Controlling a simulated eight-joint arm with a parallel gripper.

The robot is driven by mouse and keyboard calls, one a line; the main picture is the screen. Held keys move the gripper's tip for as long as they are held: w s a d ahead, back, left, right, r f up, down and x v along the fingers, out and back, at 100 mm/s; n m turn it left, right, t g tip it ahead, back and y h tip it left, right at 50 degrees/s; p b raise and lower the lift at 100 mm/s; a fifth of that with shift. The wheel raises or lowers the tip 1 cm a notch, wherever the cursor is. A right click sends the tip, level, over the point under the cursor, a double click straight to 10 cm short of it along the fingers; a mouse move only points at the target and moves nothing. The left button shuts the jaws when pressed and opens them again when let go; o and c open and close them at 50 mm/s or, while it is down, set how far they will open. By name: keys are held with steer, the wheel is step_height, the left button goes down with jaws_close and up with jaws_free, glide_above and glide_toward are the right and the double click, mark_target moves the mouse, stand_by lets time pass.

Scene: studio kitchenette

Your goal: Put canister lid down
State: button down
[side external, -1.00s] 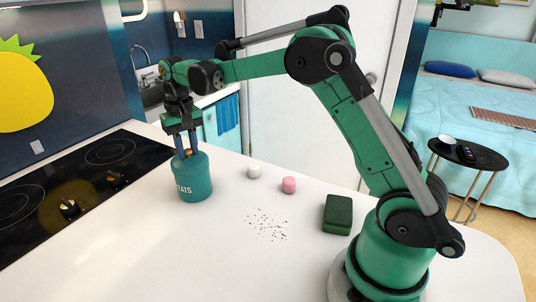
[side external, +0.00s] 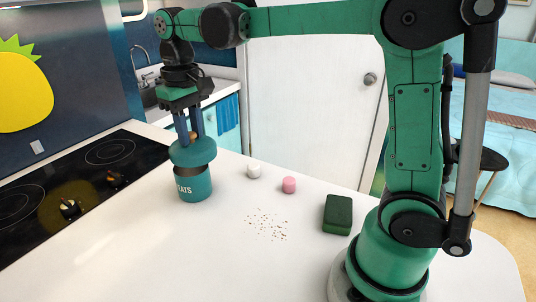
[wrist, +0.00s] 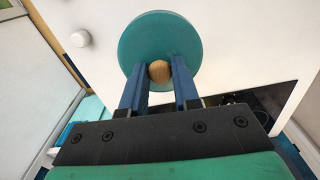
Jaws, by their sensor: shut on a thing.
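The canister lid (side external: 192,154) is a round teal disc with a wooden knob. My gripper (side external: 191,136) is shut on the knob and holds the lid just above the canister, slightly tilted. The teal canister (side external: 194,188), lettered in white, stands upright on the white counter with its dark opening partly showing under the lid. In the wrist view, the lid (wrist: 145,38) and its knob (wrist: 160,71) sit between my fingers (wrist: 160,78), and the lid hides the canister.
A white marshmallow-like piece (side external: 254,171), a pink one (side external: 289,185), scattered crumbs (side external: 267,225) and a dark green block (side external: 338,214) lie right of the canister. A black stovetop (side external: 85,180) is at left. The front counter (side external: 200,260) is clear.

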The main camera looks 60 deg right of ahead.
steer(key=shift+s+a+f+n, duration=0.15)
steer(key=shift+s+a+n, duration=0.05)
steer(key=shift+s, duration=0.2)
steer(key=shift+s+a+f+n, duration=0.1)
steer(key=shift+s+a+n, duration=0.1)
steer(key=shift+s, duration=0.2)
steer(key=shift+s+a, duration=0.1)
steer(key=shift+s, duration=0.1)
steer(key=s+a+r+m, duration=0.2)
steer(key=s+a, duration=0.2)
steer(key=r+m, duration=0.1)
steer(key=m, duration=0.1)
glide_above(236, 281)
steer(key=shift+m, duration=0.3)
step_height(236, 281, down, 20)
steer(key=shift+r, duration=0.25)
steer(key=shift+f, duration=0.1)
steer(key=c, duration=0.6)
jaws_free()
steer(key=shift+c, duration=0.2)
